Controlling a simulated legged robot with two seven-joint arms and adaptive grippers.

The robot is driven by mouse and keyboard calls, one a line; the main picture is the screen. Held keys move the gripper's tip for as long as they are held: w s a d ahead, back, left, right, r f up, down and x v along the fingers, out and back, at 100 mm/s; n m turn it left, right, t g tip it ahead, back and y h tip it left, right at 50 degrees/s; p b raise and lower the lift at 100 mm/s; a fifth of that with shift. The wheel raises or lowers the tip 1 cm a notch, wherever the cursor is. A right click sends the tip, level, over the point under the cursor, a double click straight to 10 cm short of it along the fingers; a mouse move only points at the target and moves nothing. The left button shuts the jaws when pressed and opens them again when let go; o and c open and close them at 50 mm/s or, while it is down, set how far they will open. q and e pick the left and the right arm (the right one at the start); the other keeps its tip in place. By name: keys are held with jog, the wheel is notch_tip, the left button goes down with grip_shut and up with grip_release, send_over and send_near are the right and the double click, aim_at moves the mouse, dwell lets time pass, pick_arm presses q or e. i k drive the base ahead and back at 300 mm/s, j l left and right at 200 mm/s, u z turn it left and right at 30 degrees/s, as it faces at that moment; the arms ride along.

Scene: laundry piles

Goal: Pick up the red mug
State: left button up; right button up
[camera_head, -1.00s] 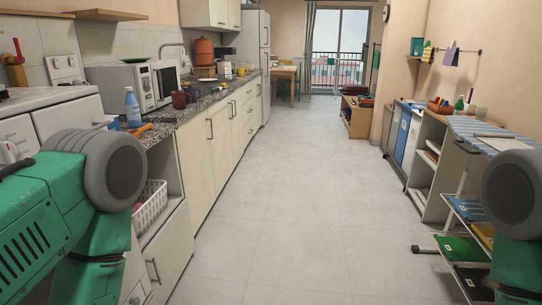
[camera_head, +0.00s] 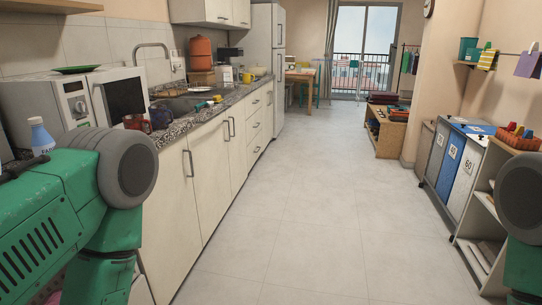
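A red mug (camera_head: 137,124) stands on the granite counter (camera_head: 197,127) at the left, in front of the microwave. A dark blue mug (camera_head: 160,117) stands just behind it to the right. My green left arm fills the lower left of the view, with its grey joint a little below and in front of the red mug. Part of my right arm shows at the lower right edge. Neither gripper shows.
A white microwave (camera_head: 62,98) with a green plate (camera_head: 77,69) on top stands left of the mugs. A yellow mug (camera_head: 247,78) is farther along the counter. Recycling bins (camera_head: 461,168) line the right. The floor (camera_head: 304,200) between is clear.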

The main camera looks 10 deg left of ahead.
aim_at(134, 121)
jog(key=i+l+u, duration=0.1)
jog(key=i+u, duration=0.3)
jog(key=i+l+u, duration=0.3)
jog(key=i+u, duration=0.15)
jog(key=i+l+u, duration=0.8)
jog(key=l, duration=0.2)
jog(key=i+l, duration=0.15)
jog(key=l, duration=0.15)
jog(key=i+l+u, duration=0.15)
jog(key=i+l, duration=0.15)
jog(key=l, duration=0.25)
jog(key=u, duration=0.05)
